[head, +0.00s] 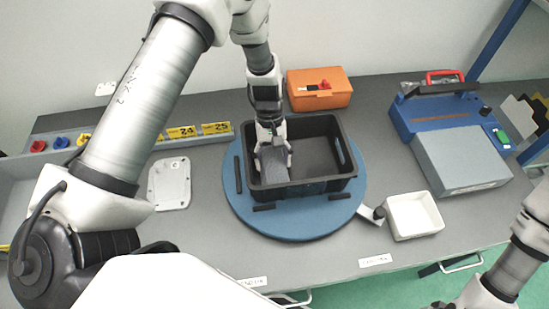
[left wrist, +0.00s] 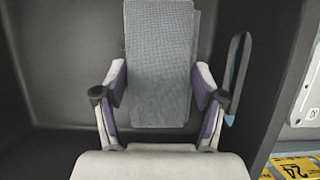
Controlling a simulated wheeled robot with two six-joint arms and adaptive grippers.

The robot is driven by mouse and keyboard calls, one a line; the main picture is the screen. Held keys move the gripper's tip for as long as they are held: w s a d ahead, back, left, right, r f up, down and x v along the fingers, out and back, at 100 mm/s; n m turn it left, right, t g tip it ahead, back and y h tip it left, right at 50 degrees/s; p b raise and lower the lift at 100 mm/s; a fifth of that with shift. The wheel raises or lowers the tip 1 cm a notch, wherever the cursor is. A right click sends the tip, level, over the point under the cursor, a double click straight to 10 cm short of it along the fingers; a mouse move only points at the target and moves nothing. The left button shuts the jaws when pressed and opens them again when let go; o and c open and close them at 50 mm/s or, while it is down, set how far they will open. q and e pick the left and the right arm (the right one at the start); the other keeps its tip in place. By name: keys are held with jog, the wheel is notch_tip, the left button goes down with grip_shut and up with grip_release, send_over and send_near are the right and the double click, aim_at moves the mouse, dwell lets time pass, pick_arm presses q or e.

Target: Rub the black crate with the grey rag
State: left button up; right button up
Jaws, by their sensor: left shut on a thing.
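The black crate (head: 319,188) stands upright on a round blue turntable (head: 300,226) at the middle of the bench. My left gripper (head: 272,160) reaches down inside the crate, in its left half. It is shut on the grey rag (head: 273,168), which lies between the two fingers. In the left wrist view the rag (left wrist: 159,65) hangs between the fingertips (left wrist: 160,90) over the crate's dark inside (left wrist: 70,60). I cannot tell whether the rag touches the crate. My right gripper is not in view; only part of my right arm shows at the lower right.
An orange case (head: 319,97) stands behind the crate. A blue machine with a grey box (head: 459,158) is at the right. A white tray (head: 413,226) sits right of the turntable. A light grey plate (head: 170,184) and yellow number tags (head: 216,128) lie at the left.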

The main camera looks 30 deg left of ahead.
pick_arm(q)
notch_tip(320, 180, up, 6)
jog(key=p, duration=0.4)
notch_tip(320, 180, up, 2)
jog(key=shift+w+r+p, duration=0.1)
jog(key=shift+r+p, duration=0.05)
jog(key=shift+p, duration=1.05)
jog(key=shift+r, duration=0.4)
jog(key=shift+f, duration=0.1)
